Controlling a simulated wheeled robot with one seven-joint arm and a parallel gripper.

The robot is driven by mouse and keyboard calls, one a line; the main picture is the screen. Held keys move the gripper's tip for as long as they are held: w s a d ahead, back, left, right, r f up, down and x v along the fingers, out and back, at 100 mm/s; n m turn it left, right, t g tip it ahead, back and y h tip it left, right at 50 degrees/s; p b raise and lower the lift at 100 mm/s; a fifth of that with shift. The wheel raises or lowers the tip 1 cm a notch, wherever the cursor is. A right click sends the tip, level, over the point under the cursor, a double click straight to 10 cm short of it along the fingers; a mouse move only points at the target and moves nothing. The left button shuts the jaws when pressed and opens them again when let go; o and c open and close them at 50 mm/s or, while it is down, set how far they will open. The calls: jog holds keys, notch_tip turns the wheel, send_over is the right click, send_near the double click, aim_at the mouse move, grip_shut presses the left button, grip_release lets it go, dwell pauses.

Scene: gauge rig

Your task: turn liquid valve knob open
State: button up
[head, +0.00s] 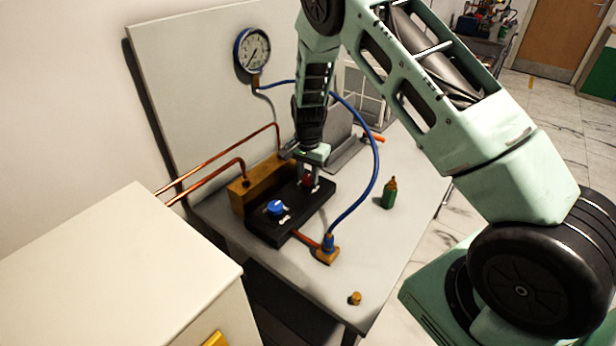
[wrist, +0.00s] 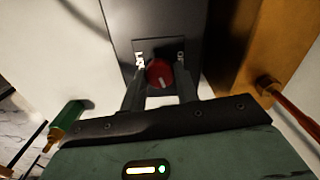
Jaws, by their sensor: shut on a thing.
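A red knob (wrist: 160,73) sits on the black valve block (wrist: 125,15), between my gripper's two fingers in the wrist view. A white mark shows on the knob, and partly hidden white lettering lies beside it. In the head view the red knob (head: 308,181) shows only as a small patch under my gripper (head: 309,184). My gripper points down and is shut on the red knob. A blue knob (head: 276,207) stands on the near left part of the same black block (head: 262,228), apart from my gripper. I cannot tell from the lettering which knob is liquid.
A brass block (head: 244,197) with copper pipes (head: 215,155) stands left of the black block. A blue hose (head: 366,190) arcs on the right to a brass fitting (head: 327,254). A round gauge (head: 252,50) is on the back panel. A green bottle (head: 389,194) stands right.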

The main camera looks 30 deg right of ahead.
aim_at(308, 177)
jog(key=n+b, duration=0.1)
jog(key=n, duration=0.2)
jog(key=shift+n, duration=0.4)
jog(key=n+b, duration=0.1)
jog(key=n, duration=0.2)
jog(key=shift+b, duration=0.3)
jog(key=n, duration=0.4)
jog(key=shift+w+b, duration=0.1)
jog(key=shift+b, duration=0.3)
jog(key=shift+r+n, duration=0.1)
jog(key=shift+n, duration=1.7)
jog(key=o, duration=1)
jog(key=shift+c, duration=0.2)
notch_tip(308, 177, up, 17)
jog(key=b, duration=0.3)
jog(key=shift+r, duration=0.2)
